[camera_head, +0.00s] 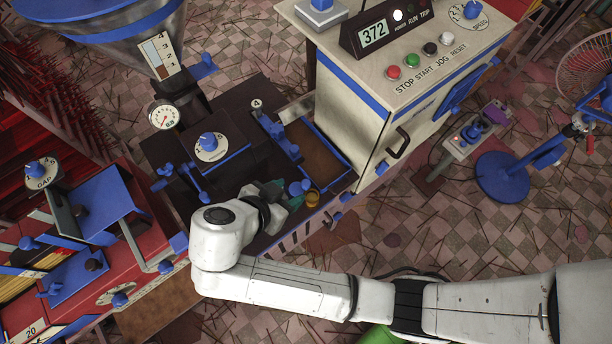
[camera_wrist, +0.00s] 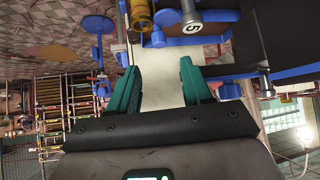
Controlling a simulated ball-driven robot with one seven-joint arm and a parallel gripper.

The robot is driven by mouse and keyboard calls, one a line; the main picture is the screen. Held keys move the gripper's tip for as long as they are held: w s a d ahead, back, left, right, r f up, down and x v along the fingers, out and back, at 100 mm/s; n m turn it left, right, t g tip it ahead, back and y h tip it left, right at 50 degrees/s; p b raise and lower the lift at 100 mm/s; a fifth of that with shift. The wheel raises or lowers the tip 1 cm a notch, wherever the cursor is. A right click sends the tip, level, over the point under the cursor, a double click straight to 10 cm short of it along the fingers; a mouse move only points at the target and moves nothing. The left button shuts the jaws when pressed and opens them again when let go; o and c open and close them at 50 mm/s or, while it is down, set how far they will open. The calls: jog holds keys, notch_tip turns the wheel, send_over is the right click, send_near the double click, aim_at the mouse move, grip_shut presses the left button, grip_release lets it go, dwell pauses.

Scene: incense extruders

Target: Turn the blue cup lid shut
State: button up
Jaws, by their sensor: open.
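A small blue round piece (camera_head: 306,185), which looks like the blue cup lid, sits by an amber cup (camera_head: 313,198) at the front edge of the dark machine bed. Whether it is seated or tilted is too small to tell. My gripper (camera_head: 286,192) is just left of it, with teal fingers apart and nothing seen between them. In the wrist view my gripper (camera_wrist: 158,68) points at a pale surface, its fingers spread. A blue round knob (camera_wrist: 167,17) shows beyond the fingertips there; I cannot tell whether it is the lid.
The cream control cabinet (camera_head: 352,100) stands behind and right of my gripper. A blue dial knob (camera_head: 208,143) and a pressure gauge (camera_head: 164,117) are to the left. A red machine (camera_head: 150,215) lies at the left. The tiled floor at right is littered with thin sticks.

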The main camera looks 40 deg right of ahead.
aim_at(306, 183)
jog(key=shift+b+x, duration=3.75)
jog(key=shift+b, duration=1.1)
jog(key=shift+b+x, duration=0.4)
jog(key=shift+x, duration=0.9)
jog(key=shift+c, duration=0.5)
grip_shut()
